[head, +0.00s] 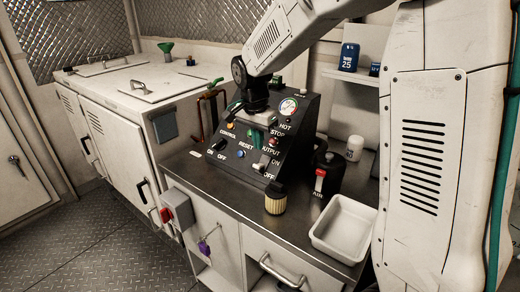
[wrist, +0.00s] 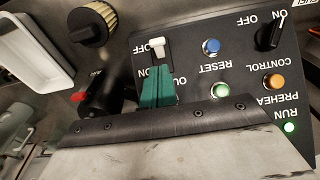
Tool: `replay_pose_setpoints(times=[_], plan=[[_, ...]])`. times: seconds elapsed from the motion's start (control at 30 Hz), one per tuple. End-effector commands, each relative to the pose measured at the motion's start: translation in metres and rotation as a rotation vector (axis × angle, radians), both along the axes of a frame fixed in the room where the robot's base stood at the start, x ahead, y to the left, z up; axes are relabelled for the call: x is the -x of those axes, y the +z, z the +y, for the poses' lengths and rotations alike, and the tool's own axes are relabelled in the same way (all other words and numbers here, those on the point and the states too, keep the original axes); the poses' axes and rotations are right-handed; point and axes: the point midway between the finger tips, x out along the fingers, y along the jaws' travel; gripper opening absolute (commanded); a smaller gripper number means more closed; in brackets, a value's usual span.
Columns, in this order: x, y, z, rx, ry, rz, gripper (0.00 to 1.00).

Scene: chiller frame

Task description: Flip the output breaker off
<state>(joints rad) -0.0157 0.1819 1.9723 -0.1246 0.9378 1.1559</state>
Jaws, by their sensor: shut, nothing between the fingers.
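The output breaker is a white toggle lever (wrist: 157,44) on the black sloped control panel (wrist: 190,35), which appears upside down in the wrist view. In the head view the lever (head: 262,161) is low on the panel, beside the ON and OFF labels. I cannot tell for sure which way it is thrown. My gripper (wrist: 157,85) has green fingertips, shut together and empty. They are close to the lever on its ON side and cover part of the OUTPUT lettering. Whether they touch it is unclear.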

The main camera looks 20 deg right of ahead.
Motion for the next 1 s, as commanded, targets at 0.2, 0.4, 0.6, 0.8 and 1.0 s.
replay_pose_setpoints(times=[0.2,0.4,0.6,0.8,1.0], plan=[[0.005,0.036,0.009,0.000,-0.008,-0.002,0.00],[0.008,0.048,0.012,-0.001,-0.011,0.001,0.00],[0.008,0.049,0.012,-0.001,-0.011,0.001,0.00],[0.008,0.049,0.012,-0.001,-0.011,0.001,0.00],[0.008,0.049,0.012,0.002,0.032,0.008,0.00]])
